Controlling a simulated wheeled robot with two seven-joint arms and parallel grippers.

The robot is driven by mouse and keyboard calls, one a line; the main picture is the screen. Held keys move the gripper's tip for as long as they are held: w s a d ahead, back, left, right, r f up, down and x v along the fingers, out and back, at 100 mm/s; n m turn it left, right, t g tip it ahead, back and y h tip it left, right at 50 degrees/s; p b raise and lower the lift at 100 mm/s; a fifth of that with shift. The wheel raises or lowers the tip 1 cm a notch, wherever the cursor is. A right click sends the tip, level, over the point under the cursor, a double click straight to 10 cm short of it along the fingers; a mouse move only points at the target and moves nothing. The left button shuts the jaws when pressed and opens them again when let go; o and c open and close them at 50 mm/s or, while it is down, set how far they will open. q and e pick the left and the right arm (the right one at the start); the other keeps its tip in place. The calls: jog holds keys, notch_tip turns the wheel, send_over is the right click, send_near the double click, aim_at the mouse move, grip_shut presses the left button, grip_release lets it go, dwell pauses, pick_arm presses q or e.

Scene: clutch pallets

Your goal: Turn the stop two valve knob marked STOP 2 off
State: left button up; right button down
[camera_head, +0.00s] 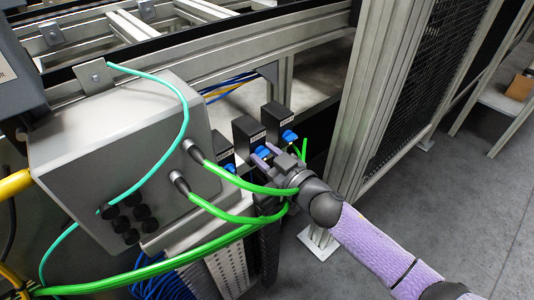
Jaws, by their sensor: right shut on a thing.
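A row of black valve blocks with small white labels and blue knobs stands right of the grey box. The far block (278,116) has a blue knob (290,136). The middle block (246,130) has a blue knob (262,153), and the near block (221,146) has one low on its front (230,168). The labels are too small to read, so I cannot tell which is STOP 2. The gripper body and green hoses partly hide the blocks' lower parts. My left gripper is out of view.
A grey control box (120,150) with black plugs fills the left. Thick green hoses (245,184) run from it close under my right gripper. A metal frame post (370,90) and mesh guard (440,70) stand to the right. Open floor (440,190) lies at the right.

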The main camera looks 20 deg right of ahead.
jog(key=n, duration=0.2)
jog(key=shift+n+p, duration=0.3)
jog(key=shift+p, duration=0.1)
jog(key=n, duration=0.2)
jog(key=shift+a+n+p, duration=0.1)
jog(key=shift+n+p, duration=0.2)
jog(key=shift+n, duration=1)
jog(key=n, duration=0.2)
jog(key=shift+f+n, duration=0.15)
jog(key=shift+n, duration=0.25)
jog(key=n, duration=0.3)
jog(key=shift+s, duration=0.1)
jog(key=shift+f+n, duration=0.1)
jog(key=shift+n, duration=1)
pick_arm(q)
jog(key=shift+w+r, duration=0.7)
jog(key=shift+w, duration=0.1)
pick_arm(e)
jog(key=shift+n, duration=0.7)
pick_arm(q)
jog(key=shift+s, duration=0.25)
